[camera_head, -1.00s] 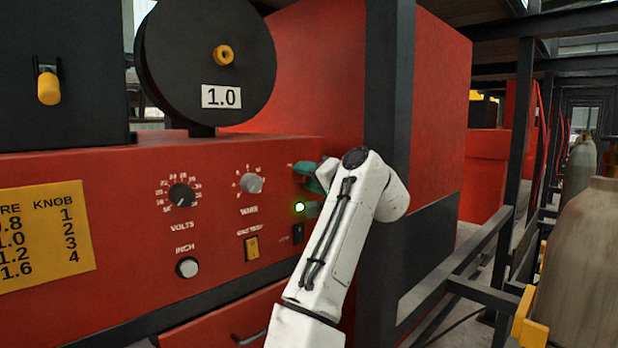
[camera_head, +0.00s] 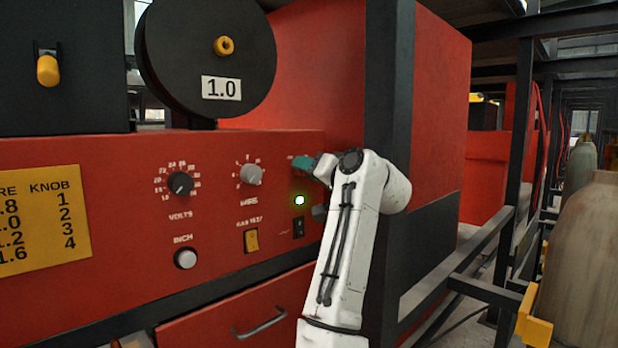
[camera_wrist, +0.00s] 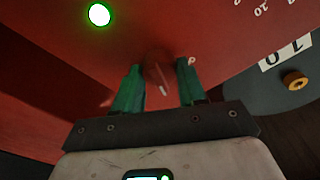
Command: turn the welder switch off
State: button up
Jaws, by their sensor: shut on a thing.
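The red welder panel (camera_head: 130,215) carries dials, buttons and a lit green lamp (camera_head: 299,200), which also glows at the upper left of the wrist view (camera_wrist: 99,15). In the wrist view, a dark reddish rotary switch (camera_wrist: 158,70) with a pale pointer mark stands out from the panel. My gripper (camera_wrist: 161,74) has its two green fingers on either side of this switch, shut on it. In the head view, my gripper (camera_head: 303,164) is at the panel's upper right, above the lamp, and hides the switch.
Left of my gripper are the volts knob (camera_head: 180,184), a grey knob (camera_head: 251,174), a white button (camera_head: 186,258) and a yellow rocker (camera_head: 251,240). A black rocker (camera_head: 298,227) sits below the lamp. A dark post (camera_head: 388,110) stands close behind my arm.

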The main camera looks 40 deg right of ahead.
jog(key=shift+d+f+n+t+y+b, duration=0.15)
jog(key=shift+n+y+b, duration=0.25)
jog(key=shift+n+b, duration=2.15)
jog(key=shift+n+t+y+b, duration=0.25)
jog(key=shift+n+y, duration=0.15)
jog(key=shift+n, duration=4.45)
jog(key=o, duration=1.1)
jog(key=shift+c, duration=0.2)
jog(key=s+f+b, duration=0.1)
jog(key=s+b, duration=0.1)
jog(key=s, duration=0.8)
jog(key=shift+s+d, duration=0.15)
jog(key=shift+s, duration=0.2)
